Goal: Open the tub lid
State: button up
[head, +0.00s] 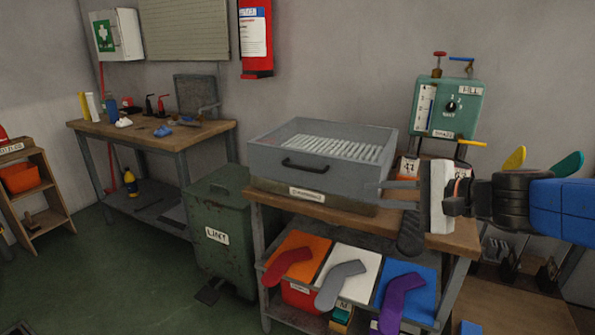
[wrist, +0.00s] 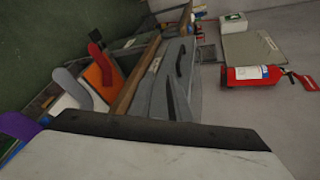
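A grey rectangular tub (head: 268,172) sits on the wooden bench. A black bar handle (head: 305,165) is on its front, above a white label. Pale slats show within its grey top; I cannot tell from this how the lid sits. The tub (wrist: 180,82) and its dark handle (wrist: 184,57) also show in the wrist view, sideways. My gripper (head: 392,194) is just off the tub's right end, fingers pointing left at it. The fingers look apart, with nothing seen between them. The white body of the gripper fills the bottom of the wrist view.
A green bin (head: 217,258) marked LINT stands left of the bench (head: 262,194). Sock shapes on coloured panels slope below the bench front. A green control box (head: 448,107) with pipes stands behind right. A red extinguisher (head: 256,40) hangs on the wall.

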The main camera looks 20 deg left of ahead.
aim_at(308, 169)
jog(key=w+a, duration=0.3)
jog(key=a, duration=0.3)
jog(key=w+a+f+m, duration=0.1)
jog(key=w+a, duration=0.2)
jog(key=a, duration=0.4)
jog(key=w+a+m+y, duration=0.1)
jog(key=w+a, duration=0.2)
jog(key=a, duration=0.4)
jog(key=shift+w+a+f+t, duration=0.15)
jog(key=shift+a+f+t, duration=0.1)
jog(key=shift+f+t, duration=0.15)
grip_shut()
